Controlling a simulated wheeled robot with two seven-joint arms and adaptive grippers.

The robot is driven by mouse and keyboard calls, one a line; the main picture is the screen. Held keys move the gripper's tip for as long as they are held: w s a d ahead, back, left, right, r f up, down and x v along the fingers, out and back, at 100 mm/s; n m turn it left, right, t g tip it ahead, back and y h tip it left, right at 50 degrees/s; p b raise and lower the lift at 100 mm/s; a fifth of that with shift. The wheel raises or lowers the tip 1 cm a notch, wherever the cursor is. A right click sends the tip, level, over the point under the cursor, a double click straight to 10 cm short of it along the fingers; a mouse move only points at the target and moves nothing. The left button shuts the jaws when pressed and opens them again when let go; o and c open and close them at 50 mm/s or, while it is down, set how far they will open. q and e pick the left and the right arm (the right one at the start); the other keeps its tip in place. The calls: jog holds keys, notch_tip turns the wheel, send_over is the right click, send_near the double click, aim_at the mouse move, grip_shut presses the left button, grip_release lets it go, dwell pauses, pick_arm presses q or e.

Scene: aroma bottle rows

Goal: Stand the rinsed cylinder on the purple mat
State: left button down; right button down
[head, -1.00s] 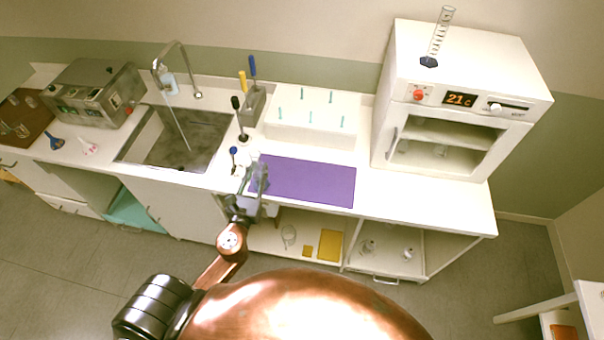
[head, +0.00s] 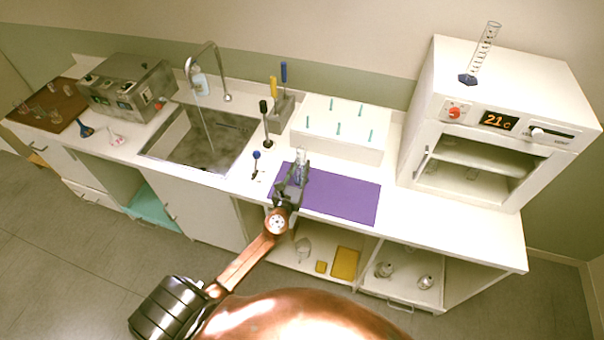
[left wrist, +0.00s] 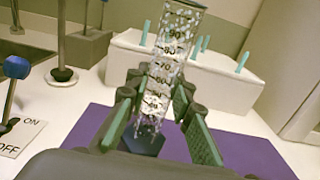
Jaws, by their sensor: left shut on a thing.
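A clear graduated cylinder (left wrist: 168,65) with water drops on it and a dark blue foot (left wrist: 143,140) stands nearly upright between the green-padded fingers of my left gripper (left wrist: 165,115), which is shut on it. In the head view, my left gripper (head: 293,178) and the cylinder (head: 300,160) are over the left part of the purple mat (head: 345,200). The mat also shows in the left wrist view (left wrist: 240,150) behind and beneath the foot. I cannot tell whether the foot touches the mat. My right gripper is not in view.
A white peg rack (head: 340,140) stands behind the mat. A blue-knobbed switch (head: 256,160) and a dark-knobbed lever (head: 264,120) are to its left, then the sink (head: 200,140). A white oven (head: 500,120) with another cylinder (head: 485,52) on top is right. The mat's right part is clear.

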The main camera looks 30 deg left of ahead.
aim_at(300, 173)
pick_arm(q)
notch_tip(300, 173, down, 3)
jog(key=shift+r+b, duration=0.1)
jog(key=shift+b, duration=0.35)
jog(key=shift+f, duration=0.2)
jog(key=c, duration=1.7)
grip_release()
jog(key=shift+r, duration=0.2)
